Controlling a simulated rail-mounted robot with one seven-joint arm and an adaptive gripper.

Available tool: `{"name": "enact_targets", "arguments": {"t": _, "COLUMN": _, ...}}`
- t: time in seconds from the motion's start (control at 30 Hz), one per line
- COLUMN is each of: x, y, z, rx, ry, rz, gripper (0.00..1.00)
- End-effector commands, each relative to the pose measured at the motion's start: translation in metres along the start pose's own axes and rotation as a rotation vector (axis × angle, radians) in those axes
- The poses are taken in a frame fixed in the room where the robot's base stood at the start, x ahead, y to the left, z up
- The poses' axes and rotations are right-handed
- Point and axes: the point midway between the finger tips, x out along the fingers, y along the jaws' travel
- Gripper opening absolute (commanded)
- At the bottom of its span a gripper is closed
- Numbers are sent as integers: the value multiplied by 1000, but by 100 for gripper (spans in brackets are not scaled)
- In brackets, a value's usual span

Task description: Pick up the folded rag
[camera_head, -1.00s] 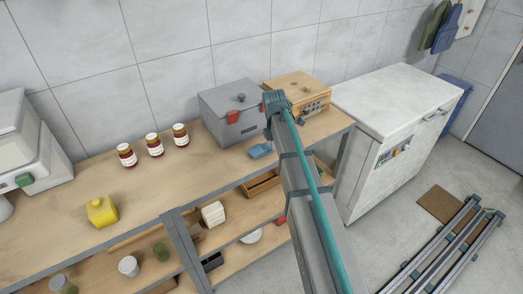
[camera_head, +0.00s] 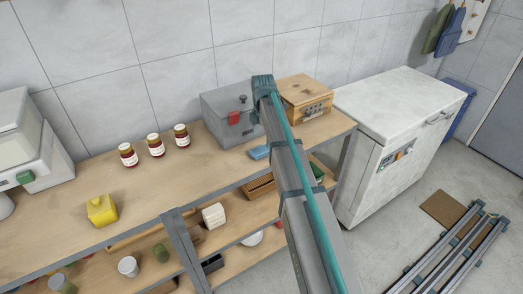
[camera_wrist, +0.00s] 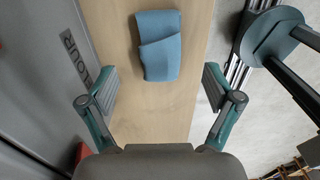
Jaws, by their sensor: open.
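The folded rag (camera_wrist: 160,47) is blue and lies flat on the wooden bench top (camera_wrist: 140,117). In the wrist view it sits at the upper middle, ahead of and between my open fingers. My gripper (camera_wrist: 161,88) is open and empty, with one finger on each side of the picture. In the head view the rag (camera_head: 259,153) shows in front of the grey box, partly hidden by my arm. My gripper is hidden behind my arm in that view.
A grey box (camera_head: 220,118) with a red latch stands close behind the rag, and a wooden box (camera_head: 303,97) stands to its right. The bench's front edge is close to the rag.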

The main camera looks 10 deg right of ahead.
Motion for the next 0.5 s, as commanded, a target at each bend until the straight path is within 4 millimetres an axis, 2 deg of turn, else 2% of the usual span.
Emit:
{"name": "enact_targets", "arguments": {"t": 0.17, "x": 9, "y": 0, "z": 0, "rx": 0, "ry": 0, "rz": -1, "gripper": 90}}
{"name": "enact_targets", "arguments": {"t": 0.5, "x": 47, "y": 0, "z": 1, "rx": 0, "ry": 0, "rz": -1, "gripper": 90}}
